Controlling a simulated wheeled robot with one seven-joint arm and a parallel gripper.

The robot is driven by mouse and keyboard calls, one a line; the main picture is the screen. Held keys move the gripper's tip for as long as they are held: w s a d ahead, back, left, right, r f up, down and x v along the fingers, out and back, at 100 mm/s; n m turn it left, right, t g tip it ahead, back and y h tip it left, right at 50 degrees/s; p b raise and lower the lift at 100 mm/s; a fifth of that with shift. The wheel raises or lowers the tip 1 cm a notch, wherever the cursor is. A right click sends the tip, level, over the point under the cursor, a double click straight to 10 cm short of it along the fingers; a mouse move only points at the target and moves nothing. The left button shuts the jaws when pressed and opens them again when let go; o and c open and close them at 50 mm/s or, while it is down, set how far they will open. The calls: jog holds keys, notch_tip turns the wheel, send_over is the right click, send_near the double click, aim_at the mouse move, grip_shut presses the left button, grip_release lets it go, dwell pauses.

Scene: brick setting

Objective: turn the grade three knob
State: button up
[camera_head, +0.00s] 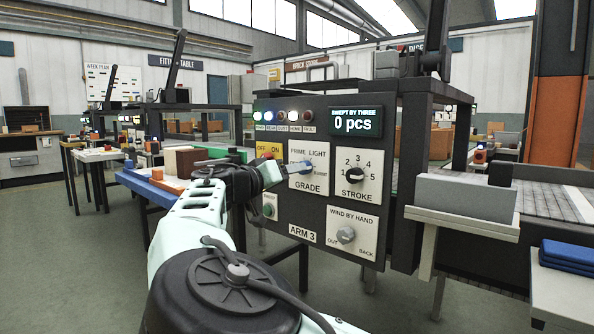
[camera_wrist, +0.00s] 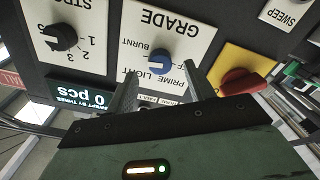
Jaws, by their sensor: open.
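The grade knob is a small blue knob on a white plate marked PRIME, LIGHT, BURNT and GRADE, on the dark ARM 3 panel (camera_head: 332,113). In the wrist view, upside down, the blue grade knob (camera_wrist: 160,62) lies ahead, between the lines of my two fingers. In the head view the blue grade knob (camera_head: 308,168) is partly covered by my gripper (camera_head: 290,172). My gripper, also in the wrist view (camera_wrist: 161,72), is open, with a finger on either side of the knob. I cannot tell whether the fingers touch it, nor its exact setting.
Close by on the panel are the black stroke knob (camera_head: 355,174), the grey wind-by-hand knob (camera_head: 346,235) and a red switch (camera_wrist: 241,82) on a yellow plate. A display (camera_head: 355,122) reads 0 pcs. A grey ledge (camera_head: 462,222) juts out at the right.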

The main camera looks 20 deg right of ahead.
jog(key=p+v, duration=0.2)
jog(key=v, duration=1.1)
jog(key=shift+a, duration=0.1)
